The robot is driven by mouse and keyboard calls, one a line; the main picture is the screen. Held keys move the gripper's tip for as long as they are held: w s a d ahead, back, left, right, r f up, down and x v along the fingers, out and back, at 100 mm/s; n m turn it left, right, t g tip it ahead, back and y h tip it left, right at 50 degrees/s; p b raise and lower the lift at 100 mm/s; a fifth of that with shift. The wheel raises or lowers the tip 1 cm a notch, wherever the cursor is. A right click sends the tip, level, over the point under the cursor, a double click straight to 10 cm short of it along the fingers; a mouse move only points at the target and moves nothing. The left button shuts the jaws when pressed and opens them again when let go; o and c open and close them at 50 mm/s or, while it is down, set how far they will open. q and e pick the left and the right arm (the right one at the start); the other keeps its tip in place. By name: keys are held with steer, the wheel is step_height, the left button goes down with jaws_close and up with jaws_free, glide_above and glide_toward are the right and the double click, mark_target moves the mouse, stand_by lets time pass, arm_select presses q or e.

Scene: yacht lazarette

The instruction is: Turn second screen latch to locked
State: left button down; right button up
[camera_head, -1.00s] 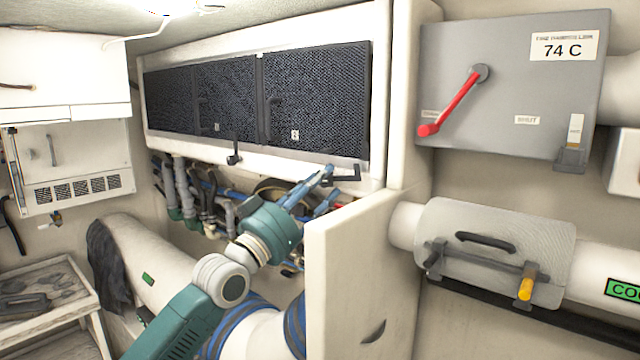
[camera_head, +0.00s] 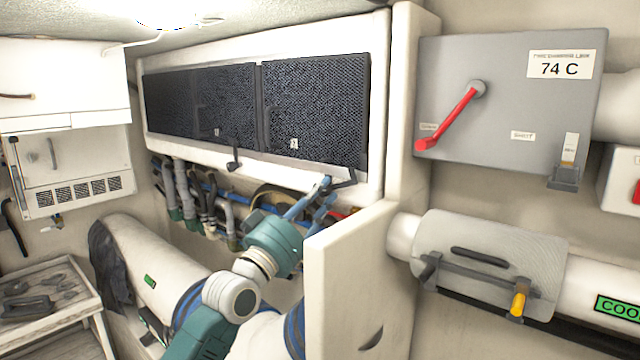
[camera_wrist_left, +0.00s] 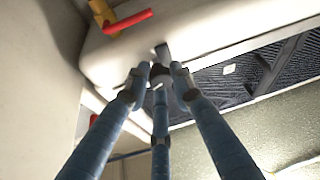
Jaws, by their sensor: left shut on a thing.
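Dark screen panels sit in a white frame; the right-hand screen (camera_head: 315,105) carries a small label reading 2. A black lever latch (camera_head: 344,183) is at that screen's lower right edge, its arm pointing left and slightly down. My left gripper (camera_head: 325,188), with blue fingers, reaches up from below and is shut on the free end of this latch. Another black latch (camera_head: 234,157) hangs nearly upright under the left screens. My right gripper is not in view.
A white partition (camera_head: 345,260) stands close to the right of my left arm. Pipes and hoses (camera_head: 190,190) run below the screens. A grey box with a red lever (camera_head: 450,120) and a lagged pipe (camera_head: 485,250) are at the right.

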arm_select(q)
steer(key=n+p, duration=0.1)
steer(key=n+y+p, duration=0.1)
steer(key=n, duration=0.1)
steer(key=shift+d+y+p, duration=0.2)
steer(key=shift+y+p, duration=0.1)
steer(key=shift+p, duration=0.1)
steer(key=shift+n+t+y+p, duration=0.3)
steer(key=shift+n+y+p, duration=0.1)
steer(key=shift+n, duration=0.5)
steer(key=shift+f+n+y, duration=0.15)
steer(key=shift+n+y, duration=0.25)
steer(key=shift+n, duration=0.4)
steer(key=shift+f, duration=0.1)
steer(key=c, duration=1.5)
jaws_free()
steer(key=shift+s, duration=0.1)
steer(key=shift+a+r, duration=0.1)
steer(key=shift+r, duration=0.1)
steer(key=v, duration=1.2)
steer(key=shift+f, duration=0.1)
